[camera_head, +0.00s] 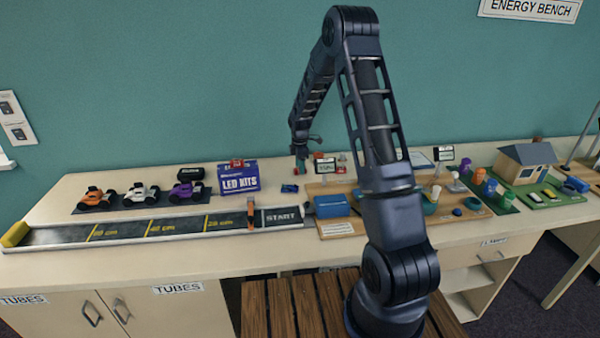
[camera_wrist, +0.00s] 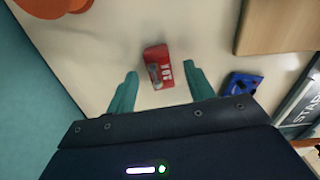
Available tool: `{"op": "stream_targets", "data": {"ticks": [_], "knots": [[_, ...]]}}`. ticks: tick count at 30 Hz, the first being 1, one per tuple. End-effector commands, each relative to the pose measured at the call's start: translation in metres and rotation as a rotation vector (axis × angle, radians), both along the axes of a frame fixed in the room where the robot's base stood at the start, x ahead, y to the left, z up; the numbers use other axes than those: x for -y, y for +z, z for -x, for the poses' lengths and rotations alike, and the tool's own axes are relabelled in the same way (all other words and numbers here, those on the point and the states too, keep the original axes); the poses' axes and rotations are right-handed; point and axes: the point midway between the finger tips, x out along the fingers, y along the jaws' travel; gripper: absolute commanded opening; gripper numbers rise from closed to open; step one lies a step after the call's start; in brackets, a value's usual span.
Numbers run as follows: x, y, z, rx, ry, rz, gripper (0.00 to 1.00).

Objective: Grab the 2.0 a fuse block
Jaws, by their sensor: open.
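The 2.0 A fuse block (camera_wrist: 158,67) is a small red block with white marking on the pale bench top in the wrist view; the marking is too small to read surely. My gripper (camera_wrist: 160,72) is open, with one teal finger at each side of the block in the picture. The block shows in the gap and a little past the fingertips, apart from both. In the head view my gripper (camera_head: 300,160) hangs over the back of the bench, right of the LED KITS box. I cannot single out the block there.
A blue part (camera_wrist: 242,84) lies close to the right finger, and a wooden board (camera_wrist: 280,25) is beyond. An orange thing (camera_wrist: 50,5) is at the upper left. In the head view the LED KITS box (camera_head: 238,181) stands left, the START track (camera_head: 281,217) in front.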

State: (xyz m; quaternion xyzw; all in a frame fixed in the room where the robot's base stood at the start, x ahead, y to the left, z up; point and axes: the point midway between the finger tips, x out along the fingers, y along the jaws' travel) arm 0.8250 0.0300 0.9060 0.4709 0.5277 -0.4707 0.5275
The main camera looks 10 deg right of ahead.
Motion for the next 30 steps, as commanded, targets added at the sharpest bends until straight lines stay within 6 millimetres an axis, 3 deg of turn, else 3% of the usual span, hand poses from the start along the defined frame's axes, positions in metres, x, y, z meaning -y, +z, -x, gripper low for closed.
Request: {"op": "stream_targets", "data": {"ticks": [3,10,18,26,30], "knots": [[0.001,-0.012,0.000,-0.001,-0.001,0.001,0.53],[0.000,-0.013,0.000,0.001,-0.001,0.001,0.53],[0.001,-0.013,0.000,0.001,-0.001,0.001,0.04],[0.001,-0.012,0.000,0.001,-0.001,0.000,0.04],[0.001,-0.001,-0.001,0.003,-0.001,0.000,0.04]]}}
